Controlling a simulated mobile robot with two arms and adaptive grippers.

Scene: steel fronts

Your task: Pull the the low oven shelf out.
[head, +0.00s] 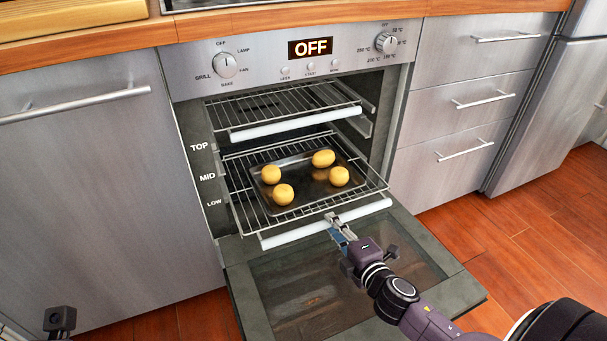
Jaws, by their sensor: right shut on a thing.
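The oven's lower wire shelf (241,208) has a white front bar (285,238) and sticks out partway over the open door. A dark baking tray (304,197) with several round yellow buns (283,194) rests on it. My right gripper (337,225) is shut on the white front bar, right of its middle. Its fingertips partly hide the bar there. A small dark part of my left gripper (61,320) shows at the bottom left edge, far from the oven; its fingers cannot be made out.
The oven door (340,290) is folded down flat below the shelf. An upper wire shelf (285,106) with its own white bar (293,124) sits above, also slightly forward. TOP, MID and LOW labels mark the left frame. Drawers (458,155) stand right; the wooden floor (530,240) is clear.

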